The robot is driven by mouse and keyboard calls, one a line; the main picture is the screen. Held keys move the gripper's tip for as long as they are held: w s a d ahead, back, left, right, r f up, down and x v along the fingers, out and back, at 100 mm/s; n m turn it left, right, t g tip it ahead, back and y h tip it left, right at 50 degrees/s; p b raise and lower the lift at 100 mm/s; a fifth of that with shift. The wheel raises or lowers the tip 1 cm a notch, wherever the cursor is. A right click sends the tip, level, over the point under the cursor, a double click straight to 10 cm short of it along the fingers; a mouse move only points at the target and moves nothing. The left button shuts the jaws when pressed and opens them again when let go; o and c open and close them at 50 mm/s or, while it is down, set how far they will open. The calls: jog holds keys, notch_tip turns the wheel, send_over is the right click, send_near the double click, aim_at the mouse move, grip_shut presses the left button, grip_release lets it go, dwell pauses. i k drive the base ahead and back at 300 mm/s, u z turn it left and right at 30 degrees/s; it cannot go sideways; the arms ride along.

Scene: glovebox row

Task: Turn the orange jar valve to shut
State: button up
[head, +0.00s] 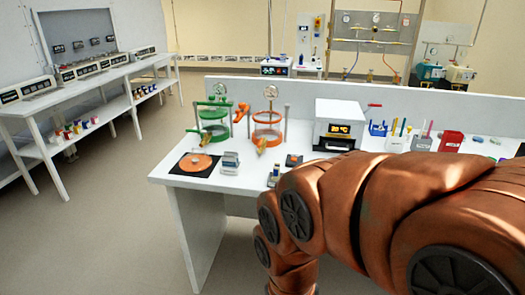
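The orange jar (268,125) stands on the left part of the white table, a clear vessel between orange rings with a round gauge (271,92) on top. A small yellow-orange lever (261,144) sits low on its front and looks like its valve; its exact setting is too small to tell. My arm fills the lower right in front of the table. My gripper is not in view.
An orange disc on a black mat (196,163) and a small grey device (230,163) lie at the table's front left. Floor left of the table is free.

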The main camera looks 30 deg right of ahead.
aim_at(261, 141)
jog(key=z, duration=1)
jog(key=i, duration=1.45)
jog(key=z, duration=1.15)
jog(key=k, duration=1.2)
jog(key=u, duration=1.35)
